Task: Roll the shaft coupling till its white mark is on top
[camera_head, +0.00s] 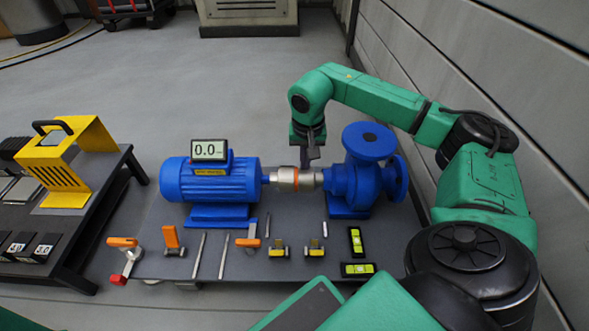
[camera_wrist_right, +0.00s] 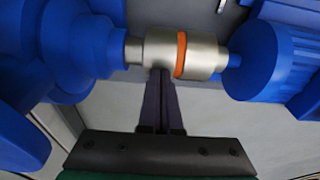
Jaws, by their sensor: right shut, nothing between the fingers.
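The shaft coupling (camera_head: 285,177) is a silver cylinder with an orange band, lying level between the blue motor (camera_head: 213,182) and the blue pump (camera_head: 350,184). It also shows in the right wrist view (camera_wrist_right: 205,55). I cannot make out a white mark on it in either view. My right gripper (camera_head: 311,160) is shut and empty, pointing down behind the coupling near its pump end. In the right wrist view the closed fingertips (camera_wrist_right: 160,75) meet the coupling's edge, beside the orange band; I cannot tell whether they touch. My left gripper is not in view.
A display reading 0.0 (camera_head: 209,150) sits on the motor. Clamps, rods and yellow-green levels (camera_head: 357,269) lie along the front of the dark skid plate (camera_head: 190,262). A black bench with a yellow guard (camera_head: 63,165) stands left. A grey wall is close on the right.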

